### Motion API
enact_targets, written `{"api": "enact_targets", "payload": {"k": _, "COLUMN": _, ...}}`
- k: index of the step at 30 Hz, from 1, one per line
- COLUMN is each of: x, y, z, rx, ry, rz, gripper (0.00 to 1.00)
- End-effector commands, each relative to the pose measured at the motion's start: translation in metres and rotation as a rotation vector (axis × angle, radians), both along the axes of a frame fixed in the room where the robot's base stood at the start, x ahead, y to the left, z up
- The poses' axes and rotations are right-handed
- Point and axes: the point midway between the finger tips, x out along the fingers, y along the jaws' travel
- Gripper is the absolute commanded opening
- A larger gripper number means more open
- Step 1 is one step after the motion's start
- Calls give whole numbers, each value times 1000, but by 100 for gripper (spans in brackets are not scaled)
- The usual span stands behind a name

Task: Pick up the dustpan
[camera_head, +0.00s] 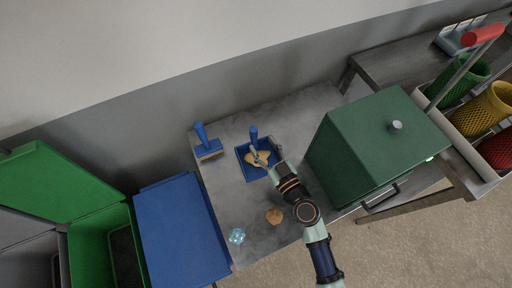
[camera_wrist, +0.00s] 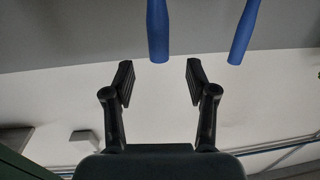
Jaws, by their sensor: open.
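The blue dustpan (camera_head: 242,151) lies on the grey worktop with its handle (camera_head: 253,132) standing up at the far side. Tan pieces (camera_head: 259,158) show in its pan. My gripper (camera_head: 262,156) is over the pan, on the near side of the handle, and partly covers the pan. In the wrist view, my gripper (camera_wrist: 160,82) is open and empty. A blue handle (camera_wrist: 158,30), apparently the dustpan's, is beyond the fingertips, roughly in line with the gap between them. No contact with the handle is visible.
A blue brush (camera_head: 207,148) stands left of the dustpan; its handle (camera_wrist: 243,30) seems to be the right one in the wrist view. A dark green box (camera_head: 350,150) stands close on the right. A brown lump (camera_head: 274,216) and a light-blue crumpled piece (camera_head: 237,236) lie nearer.

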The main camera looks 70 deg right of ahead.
Motion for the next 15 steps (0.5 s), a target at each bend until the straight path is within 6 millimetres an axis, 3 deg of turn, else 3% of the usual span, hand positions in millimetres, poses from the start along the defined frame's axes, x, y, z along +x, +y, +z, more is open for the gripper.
{"api": "enact_targets", "payload": {"k": 7, "x": 16, "y": -14, "z": 4, "rx": -2, "ry": -1, "rz": 3, "gripper": 57}}
{"api": "enact_targets", "payload": {"k": 15, "x": 46, "y": -44, "z": 4, "rx": -1, "ry": -1, "rz": 4, "gripper": 57}}
